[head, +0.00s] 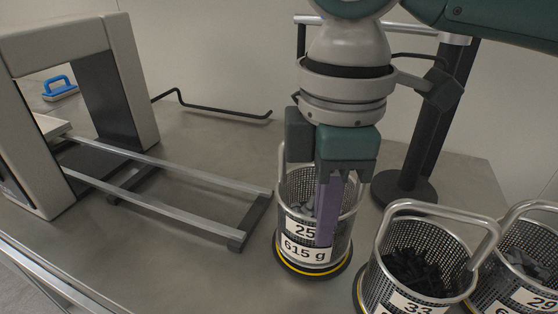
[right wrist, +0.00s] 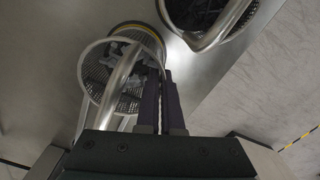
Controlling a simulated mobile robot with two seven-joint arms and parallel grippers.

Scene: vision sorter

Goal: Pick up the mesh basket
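The mesh basket (head: 345,232) labelled 25 and 615 g stands upright on a round black base with a yellow ring. It holds grey pieces and has a silver handle. My right gripper (head: 329,243) points down over it, one purple finger in front of the label. In the right wrist view the fingers (right wrist: 161,75) are close together at the right edge of the basket (right wrist: 91,54), with a thin pale strip between them. They appear shut on its rim or wall; the exact contact is hidden. The handle passes to the left of the fingers. My left gripper is not in view.
Two more mesh baskets, labelled 33 (head: 372,281) and 29 (head: 488,290), stand close on the right. A black post (head: 425,150) rises behind. A rail frame (head: 165,167) with a grey arch (head: 130,60) lies left. A blue-handled tool (head: 60,87) sits far left.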

